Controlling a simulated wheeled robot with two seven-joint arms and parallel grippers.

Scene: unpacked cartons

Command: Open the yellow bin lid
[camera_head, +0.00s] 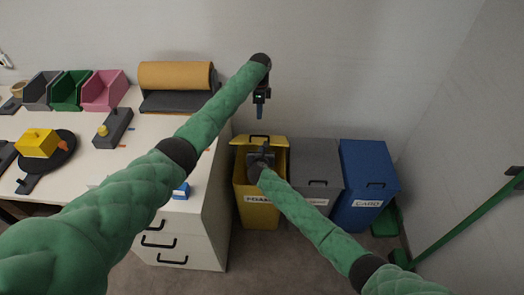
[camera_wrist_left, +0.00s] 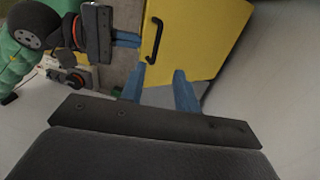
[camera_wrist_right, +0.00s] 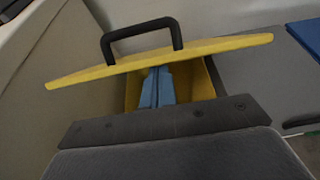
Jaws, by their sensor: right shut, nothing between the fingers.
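The yellow bin (camera_head: 262,216) stands beside the white drawer desk, with a white label on its front. Its yellow lid (camera_head: 279,142) is tilted up; the lid and its black handle also show in the left wrist view (camera_wrist_left: 205,40). In the right wrist view the lid (camera_wrist_right: 215,47) is nearly edge-on, with part of the bin visible beneath it. My right gripper (camera_wrist_right: 157,72) is shut and empty, its blue fingertips at the lid's underside; contact is unclear. My left gripper (camera_head: 260,112) is above and behind the lid, its fingers apart and empty in the left wrist view (camera_wrist_left: 160,85).
A grey bin (camera_head: 316,155) and a blue bin (camera_head: 366,160) with closed lids stand to the right. The white desk (camera_head: 100,170) at left holds small parts bins, a yellow roll and tools. The wall is close behind the bins. A green bar (camera_head: 455,222) slants at right.

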